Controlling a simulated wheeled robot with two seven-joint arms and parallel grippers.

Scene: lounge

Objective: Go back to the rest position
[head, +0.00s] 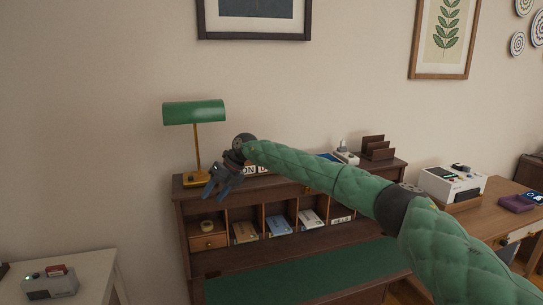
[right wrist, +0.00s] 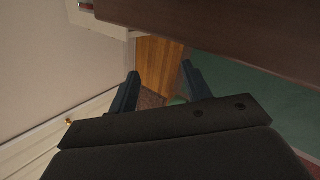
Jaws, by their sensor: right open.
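My right arm, in a green quilted sleeve, reaches in from the lower right of the head view. Its gripper (head: 217,184) is just in front of the top left of the dark wooden desk hutch (head: 240,267), close to the green lamp (head: 194,112). The right wrist view shows the two dark fingers (right wrist: 160,88) spread apart with nothing between them. Beyond them are wooden floor, the dark hutch edge and the green desk surface. My left gripper is not in view.
The hutch has several pigeonholes with papers and a small drawer (head: 208,242). A dark letter rack (head: 377,148) stands on its top. A white side table (head: 85,268) with a grey device is at the left. A wooden desk (head: 470,222) with a white machine stands at the right.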

